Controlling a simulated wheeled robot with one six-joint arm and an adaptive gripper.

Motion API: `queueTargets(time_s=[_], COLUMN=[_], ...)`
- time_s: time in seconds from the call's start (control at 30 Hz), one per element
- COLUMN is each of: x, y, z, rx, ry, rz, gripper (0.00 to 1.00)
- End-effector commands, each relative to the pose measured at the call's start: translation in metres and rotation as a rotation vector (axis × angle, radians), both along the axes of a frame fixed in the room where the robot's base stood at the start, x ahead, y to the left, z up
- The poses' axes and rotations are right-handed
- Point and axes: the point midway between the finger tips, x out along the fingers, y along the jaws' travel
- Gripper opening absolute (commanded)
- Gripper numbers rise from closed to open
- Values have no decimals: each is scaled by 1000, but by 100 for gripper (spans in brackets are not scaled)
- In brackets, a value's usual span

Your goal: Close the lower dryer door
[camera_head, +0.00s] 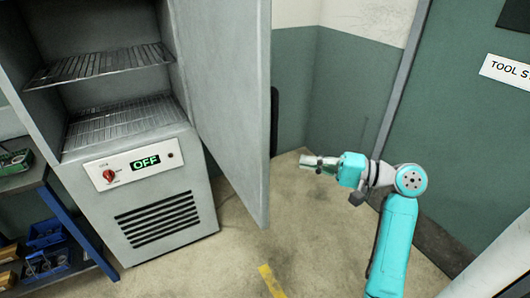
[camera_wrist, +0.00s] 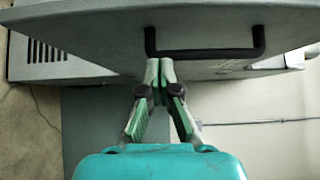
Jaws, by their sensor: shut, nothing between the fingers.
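The grey dryer door (camera_head: 225,90) stands wide open, swung out from the right side of the dryer cabinet (camera_head: 150,205). Its inner face shows in the head view. The black door handle (camera_head: 274,120) shows past the door's free edge and spans the upper right of the wrist view (camera_wrist: 205,52). My gripper (camera_head: 308,161) is to the right of the door, on its outer side. In the wrist view the fingertips (camera_wrist: 160,66) are together and empty, pointing at the door (camera_wrist: 110,30) beside the handle. I cannot tell whether they touch it.
Two wire shelves (camera_head: 110,62) are bare inside the cabinet. A control panel (camera_head: 133,163) reads OFF. A blue shelf unit (camera_head: 75,225) with bins stands at the left. A green door (camera_head: 470,130) and wall are on the right. The floor (camera_head: 310,230) before the door is clear.

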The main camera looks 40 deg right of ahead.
Motion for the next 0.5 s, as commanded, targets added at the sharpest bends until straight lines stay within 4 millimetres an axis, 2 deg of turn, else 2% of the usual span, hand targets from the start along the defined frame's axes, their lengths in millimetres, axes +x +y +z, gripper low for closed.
queueTargets(time_s=[0.1, 0.2, 0.5], x=[-5, -1, 39], y=[-4, -1, 23], z=[8, 9, 8], rx=[-8, -8, -9], ry=[1, 2, 2], rz=[18, 24, 26], gripper=[0, 0, 0])
